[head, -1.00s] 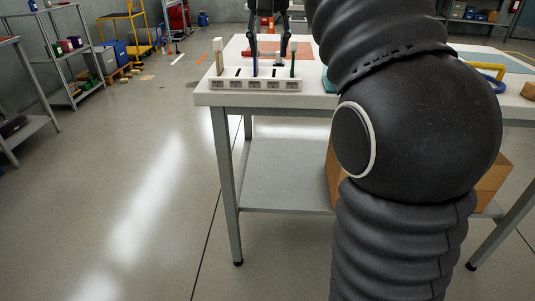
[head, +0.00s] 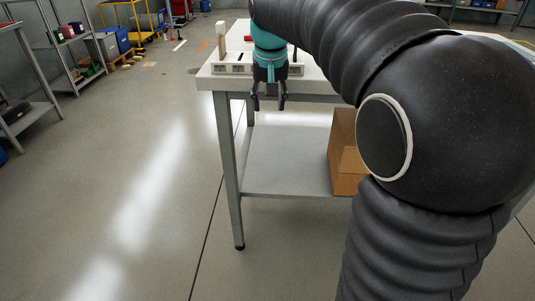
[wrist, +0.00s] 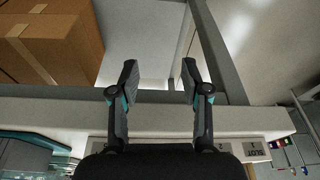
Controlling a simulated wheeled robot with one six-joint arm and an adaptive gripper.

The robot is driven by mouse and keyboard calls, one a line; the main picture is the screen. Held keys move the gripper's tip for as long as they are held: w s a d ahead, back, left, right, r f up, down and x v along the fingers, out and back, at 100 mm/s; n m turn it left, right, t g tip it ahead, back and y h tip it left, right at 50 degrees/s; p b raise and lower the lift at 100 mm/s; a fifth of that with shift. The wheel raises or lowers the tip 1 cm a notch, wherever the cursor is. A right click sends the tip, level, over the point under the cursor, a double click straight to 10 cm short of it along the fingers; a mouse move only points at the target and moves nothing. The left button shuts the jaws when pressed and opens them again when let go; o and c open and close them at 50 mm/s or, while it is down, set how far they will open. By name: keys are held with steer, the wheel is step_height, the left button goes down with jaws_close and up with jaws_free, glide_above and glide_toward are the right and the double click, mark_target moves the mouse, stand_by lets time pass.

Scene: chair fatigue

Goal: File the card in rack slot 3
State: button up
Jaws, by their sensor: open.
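My gripper (head: 268,104) hangs fingers down in front of the table's near edge. In the wrist view my gripper (wrist: 156,76) has its two fingers apart with nothing between them. The white rack (head: 230,70) stands along the table's near edge, behind my gripper and wrist, which cover its middle and right part. A slot label (wrist: 258,152) of the rack shows at the bottom right of the wrist view. I cannot make out any card in the current views; my arm hides much of the rack and tabletop.
The white table (head: 206,83) stands on grey legs with a lower shelf (head: 285,165). A cardboard box (head: 345,150) sits on that shelf, and boxes also show in the wrist view (wrist: 50,45). The floor at left is clear.

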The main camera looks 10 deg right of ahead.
step_height(320, 180, down, 18)
steer(key=w+n, duration=0.1)
steer(key=shift+w, duration=0.35)
steer(key=shift+r, duration=0.1)
stand_by(0.4)
steer(key=s+r+t, duration=0.1)
steer(key=s+r, duration=0.1)
steer(key=s, duration=0.7)
steer(key=s+r+t, duration=0.1)
steer(key=s+r, duration=0.2)
steer(key=s, duration=0.7)
steer(key=s+r+n, duration=0.1)
steer(key=s+r, duration=0.2)
steer(key=s, duration=0.6)
steer(key=shift+s+r+t, duration=0.15)
steer(key=shift+r+t, duration=0.1)
steer(key=shift+t, duration=0.15)
steer(key=shift+c, duration=0.5)
steer(key=shift+d, duration=0.1)
